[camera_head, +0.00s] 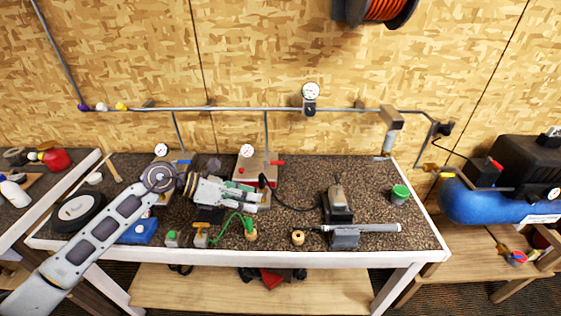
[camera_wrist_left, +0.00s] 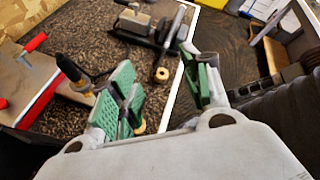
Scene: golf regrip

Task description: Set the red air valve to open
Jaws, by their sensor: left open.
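The red air valve handle (camera_head: 277,162) sticks out to the right from a grey and red box with a round gauge (camera_head: 247,151), at the back of the bench. In the left wrist view a red handle (camera_wrist_left: 36,42) shows at the upper left, on the box. My left gripper (camera_head: 262,197) is open and empty, in front of and below the red handle in the picture, apart from it. Its green-padded fingers (camera_wrist_left: 158,88) are spread in the left wrist view. My right gripper is in neither view.
A black air nozzle (camera_wrist_left: 72,70) with a brass tip is close to the gripper's left finger in the wrist view. A blue handle (camera_head: 182,162) is left of the box.

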